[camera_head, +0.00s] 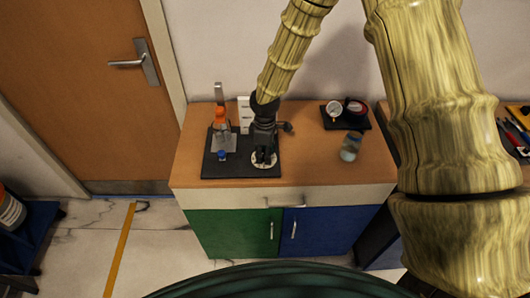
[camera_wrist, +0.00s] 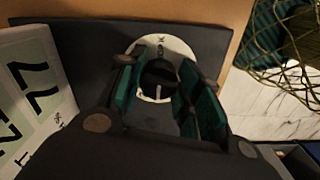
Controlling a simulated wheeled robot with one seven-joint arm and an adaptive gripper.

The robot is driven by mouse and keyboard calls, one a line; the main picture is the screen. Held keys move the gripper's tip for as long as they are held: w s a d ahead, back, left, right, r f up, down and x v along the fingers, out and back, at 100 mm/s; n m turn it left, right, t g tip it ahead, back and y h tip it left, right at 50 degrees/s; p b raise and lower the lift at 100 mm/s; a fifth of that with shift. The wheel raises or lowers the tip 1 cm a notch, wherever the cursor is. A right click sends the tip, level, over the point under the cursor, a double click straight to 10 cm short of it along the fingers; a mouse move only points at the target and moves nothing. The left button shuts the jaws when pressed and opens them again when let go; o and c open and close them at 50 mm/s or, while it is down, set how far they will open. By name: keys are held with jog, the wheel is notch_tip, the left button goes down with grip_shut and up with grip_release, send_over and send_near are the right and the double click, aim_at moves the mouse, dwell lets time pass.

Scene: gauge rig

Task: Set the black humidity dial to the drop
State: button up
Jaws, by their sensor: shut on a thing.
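The black humidity dial (camera_wrist: 158,76) sits in the middle of a round white plate (camera_wrist: 173,43) with small dark marks. My gripper (camera_wrist: 160,80) is over the plate, its two teal-padded fingers shut on the dial from either side. The marks near the top of the plate are too small to tell which is the drop. In the head view my gripper (camera_head: 264,154) points down at the white plate (camera_head: 257,163) on the front right of a black board (camera_head: 232,172). The dial is hidden there.
A white display with large digits (camera_wrist: 38,88) stands left in the wrist view. On the board are an orange-capped bottle (camera_head: 220,118) and a blue knob (camera_head: 221,155). A jar (camera_head: 350,148) and a gauge (camera_head: 334,108) stand to the right. Bare wood lies between.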

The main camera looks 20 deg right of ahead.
jog(key=o, duration=1)
jog(key=shift+r, duration=0.15)
notch_tip(320, 180, up, 12)
jog(key=shift+f, duration=0.15)
dwell(0.5)
